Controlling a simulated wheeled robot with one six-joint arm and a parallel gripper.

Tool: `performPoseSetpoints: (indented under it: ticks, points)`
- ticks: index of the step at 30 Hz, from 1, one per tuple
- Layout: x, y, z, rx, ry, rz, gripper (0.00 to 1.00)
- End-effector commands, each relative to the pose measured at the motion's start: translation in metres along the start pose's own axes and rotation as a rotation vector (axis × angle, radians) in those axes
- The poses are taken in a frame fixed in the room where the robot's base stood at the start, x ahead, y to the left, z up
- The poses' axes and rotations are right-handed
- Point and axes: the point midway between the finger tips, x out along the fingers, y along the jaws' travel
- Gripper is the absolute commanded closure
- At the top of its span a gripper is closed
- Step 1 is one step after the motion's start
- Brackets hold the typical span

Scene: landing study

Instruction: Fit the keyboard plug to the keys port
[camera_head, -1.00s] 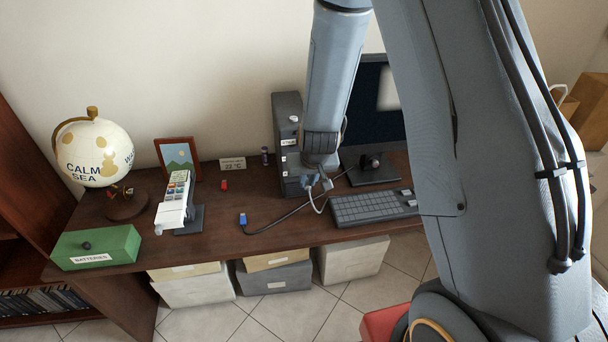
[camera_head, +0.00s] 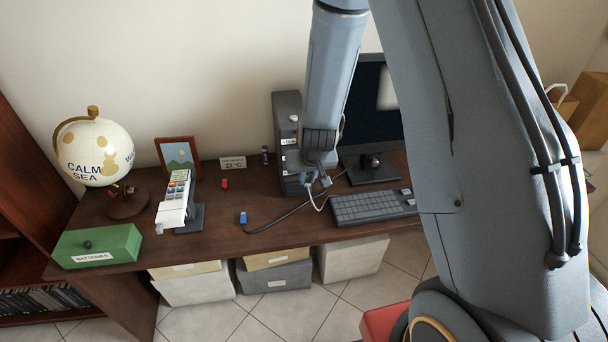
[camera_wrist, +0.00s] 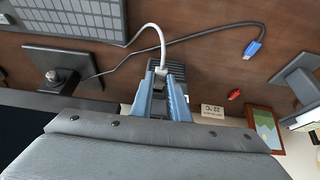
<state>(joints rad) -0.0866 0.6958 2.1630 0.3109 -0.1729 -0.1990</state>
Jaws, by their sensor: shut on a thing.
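My gripper (camera_head: 309,181) is at the lower front of the dark computer tower (camera_head: 288,111). In the wrist view my gripper (camera_wrist: 164,92) has its two blue fingers closed around the end of a white cable (camera_wrist: 156,33). The plug itself is mostly hidden between the fingers. The white cable loops out toward the edge of the dark keyboard (camera_head: 372,206), which also shows in the wrist view (camera_wrist: 65,18). The tower has small white labels on its face, too small to read. The keys port cannot be made out, and whether the plug touches the tower cannot be told.
A blue plug (camera_head: 243,218) on a dark cable lies loose on the desk. The monitor (camera_head: 373,110) stands right of the tower. A white device on a stand (camera_head: 178,200), picture frame (camera_head: 180,157), globe (camera_head: 95,153) and green box (camera_head: 97,246) stand left.

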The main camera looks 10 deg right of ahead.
Motion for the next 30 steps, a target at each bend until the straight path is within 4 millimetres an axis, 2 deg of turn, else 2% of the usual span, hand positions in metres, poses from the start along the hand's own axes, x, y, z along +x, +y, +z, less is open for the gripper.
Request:
performPoseSetpoints:
  ticks: [19,30]
  points:
    - [0.006,0.000,-0.013,0.001,0.000,0.000,1.00]
    - [0.006,0.000,-0.014,0.001,0.001,0.000,1.00]
